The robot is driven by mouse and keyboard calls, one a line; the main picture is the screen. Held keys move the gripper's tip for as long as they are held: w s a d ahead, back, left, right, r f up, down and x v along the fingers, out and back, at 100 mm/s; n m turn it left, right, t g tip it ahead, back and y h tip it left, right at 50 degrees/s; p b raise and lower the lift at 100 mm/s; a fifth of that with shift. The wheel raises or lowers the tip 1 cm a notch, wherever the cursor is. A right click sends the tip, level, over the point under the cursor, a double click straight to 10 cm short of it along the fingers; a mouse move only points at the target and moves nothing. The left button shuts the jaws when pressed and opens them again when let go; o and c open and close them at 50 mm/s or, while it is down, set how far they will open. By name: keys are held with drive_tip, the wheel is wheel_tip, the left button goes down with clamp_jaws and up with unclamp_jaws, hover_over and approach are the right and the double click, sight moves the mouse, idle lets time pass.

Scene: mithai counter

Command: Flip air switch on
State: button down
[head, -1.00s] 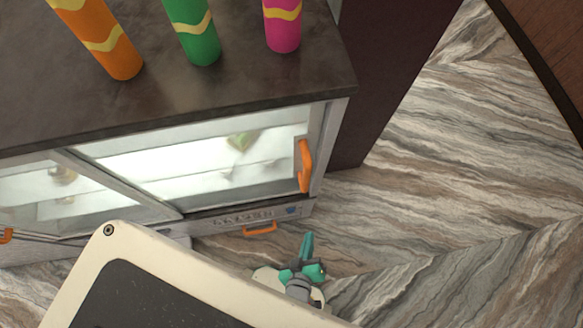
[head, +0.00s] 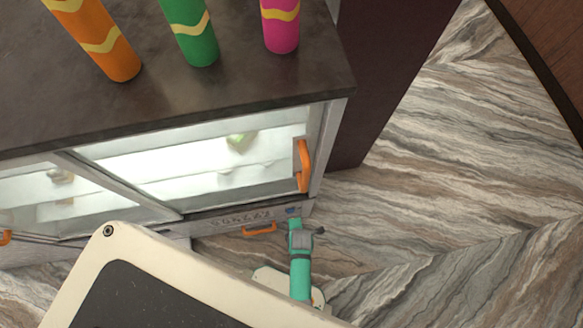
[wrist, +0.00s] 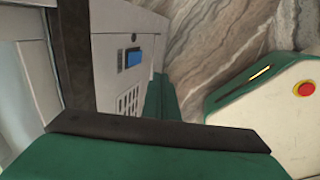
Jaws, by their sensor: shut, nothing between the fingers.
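The air switch, a blue rocker, sits at the right end of the grey lower panel of the glass display cabinet in the head view (head: 292,210). In the wrist view the blue switch (wrist: 133,57) shows clearly on the panel, above a grille of small slots. My teal gripper (head: 294,222) is shut and empty, with its tip close to the panel just below the switch. In the wrist view my gripper (wrist: 158,118) fills the lower part, and its green fingers lie beside the panel. I cannot tell whether it touches the panel. Whether the switch is on or off is unclear.
An orange door handle (head: 304,165) stands out above the panel, and an orange lower handle (head: 259,230) lies left of my gripper. Orange, green and pink cylinders stand on the dark countertop (head: 200,105). The marbled floor (head: 430,200) to the right is clear.

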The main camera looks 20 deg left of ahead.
sight(290, 211)
drive_tip(key=shift+f, duration=0.1)
drive_tip(key=w+a+f, duration=0.4)
drive_tip(key=w+f, duration=0.2)
drive_tip(key=f, duration=0.3)
drive_tip(key=shift+f, duration=0.35)
